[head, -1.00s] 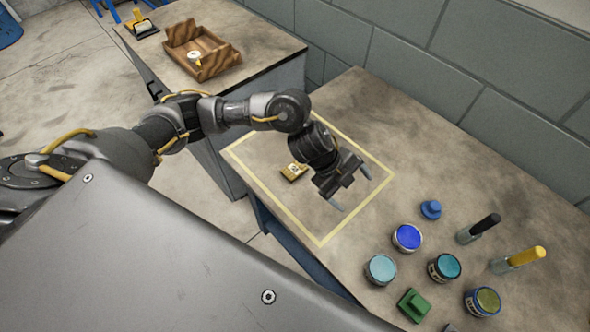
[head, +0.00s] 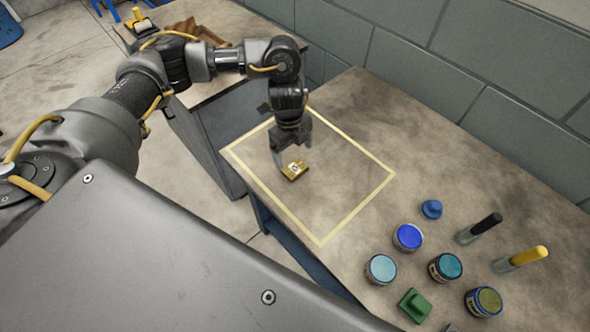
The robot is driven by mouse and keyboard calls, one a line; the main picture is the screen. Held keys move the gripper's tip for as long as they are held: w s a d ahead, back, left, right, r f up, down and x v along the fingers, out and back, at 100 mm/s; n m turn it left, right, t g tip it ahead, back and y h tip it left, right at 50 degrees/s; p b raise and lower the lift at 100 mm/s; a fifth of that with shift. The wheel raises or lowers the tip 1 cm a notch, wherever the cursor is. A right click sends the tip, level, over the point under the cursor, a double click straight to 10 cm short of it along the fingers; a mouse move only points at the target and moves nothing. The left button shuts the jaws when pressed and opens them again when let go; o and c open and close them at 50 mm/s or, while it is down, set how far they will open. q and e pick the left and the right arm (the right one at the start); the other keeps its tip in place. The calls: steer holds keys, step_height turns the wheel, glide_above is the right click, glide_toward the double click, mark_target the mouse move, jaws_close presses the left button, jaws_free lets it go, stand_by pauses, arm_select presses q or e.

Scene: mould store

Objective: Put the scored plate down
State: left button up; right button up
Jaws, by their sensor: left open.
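The scored plate appears to be the small yellow-brown plate (head: 295,171) with a pale mark on top. It lies on the worktop (head: 440,130), inside the yellow taped outline (head: 358,209), toward its left side. My left gripper (head: 293,160) is open and points down right at the plate, with its fingers close around or just behind it. I cannot tell whether the fingers touch the plate. My right gripper is not in view.
Several jars, among them a blue-lidded jar (head: 407,237), stand right of the outline with a blue knob (head: 431,209), a green block (head: 414,305), a black-handled tool (head: 485,226) and a yellow-handled tool (head: 525,257). A wooden tray (head: 190,27) sits on the farther bench, partly hidden by my arm.

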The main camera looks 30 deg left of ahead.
mark_target(295, 168)
arm_select(q)
steer(key=shift+s+d+f, duration=0.1)
steer(key=shift+f, duration=1.5)
steer(key=shift+s+d+f, duration=0.1)
steer(key=shift+f, duration=1.45)
steer(key=shift+w, duration=0.1)
steer(key=c, duration=1.5)
steer(key=shift+r, duration=0.85)
steer(key=s+d+r, duration=0.1)
steer(key=s+r, duration=0.2)
steer(key=s, duration=0.1)
steer(key=s+d+r+p, duration=0.1)
steer(key=s+r, duration=0.3)
steer(key=s, duration=0.1)
steer(key=s+d+r, duration=0.1)
steer(key=s+r, duration=0.3)
steer(key=shift+s+d+r+p, duration=0.2)
steer(key=shift+s+d+p, duration=0.05)
steer(key=shift+d+p, duration=0.1)
